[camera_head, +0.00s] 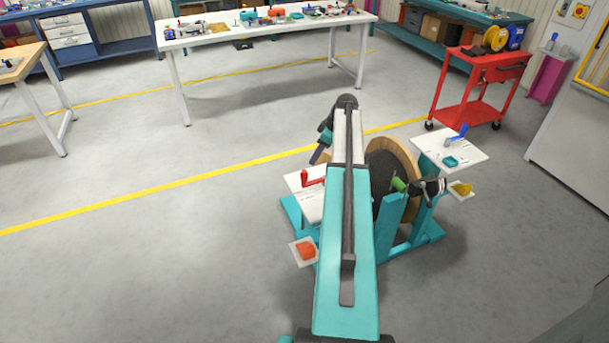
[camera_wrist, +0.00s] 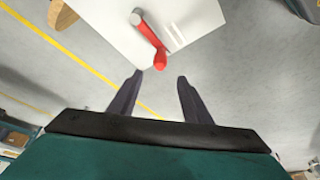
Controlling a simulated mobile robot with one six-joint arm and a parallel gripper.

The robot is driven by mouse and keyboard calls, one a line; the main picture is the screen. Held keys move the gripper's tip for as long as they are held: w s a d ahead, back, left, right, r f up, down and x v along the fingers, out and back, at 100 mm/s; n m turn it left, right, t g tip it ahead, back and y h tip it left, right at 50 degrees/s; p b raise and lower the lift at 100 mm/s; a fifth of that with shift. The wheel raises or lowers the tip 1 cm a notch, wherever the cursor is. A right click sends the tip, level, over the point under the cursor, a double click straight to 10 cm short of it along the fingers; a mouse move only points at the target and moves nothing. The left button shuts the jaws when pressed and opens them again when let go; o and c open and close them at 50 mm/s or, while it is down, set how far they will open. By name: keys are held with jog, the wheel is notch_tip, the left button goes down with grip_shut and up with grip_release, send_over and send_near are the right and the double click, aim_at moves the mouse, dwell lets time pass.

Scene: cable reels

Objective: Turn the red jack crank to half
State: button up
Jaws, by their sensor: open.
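The red jack crank (camera_head: 312,180) is mounted on a white panel (camera_head: 304,203) on the left side of the cable reel stand. In the wrist view the red crank (camera_wrist: 150,38) runs from a grey hub at the upper left to a rounded red knob at the lower right. My gripper (camera_wrist: 160,75) is open and empty, its two dark fingers apart. The crank's knob lies just beyond the fingertips, not between them. In the head view my gripper (camera_head: 318,155) shows only partly, beside my arm, above and behind the crank. My arm hides part of the stand.
A wooden reel (camera_head: 392,160) sits in the teal stand. A second white panel (camera_head: 450,147) with a blue lever (camera_head: 457,133) is at right. Small plates hold an orange block (camera_head: 305,250) and a yellow piece (camera_head: 462,189). A red cart (camera_head: 468,95) stands behind right. Open floor lies left.

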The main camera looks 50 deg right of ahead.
aim_at(306, 172)
jog(key=shift+w+f, duration=0.1)
jog(key=shift+f, duration=0.05)
jog(key=shift+p+x, duration=1.8)
jog(key=shift+x, duration=5)
grip_shut()
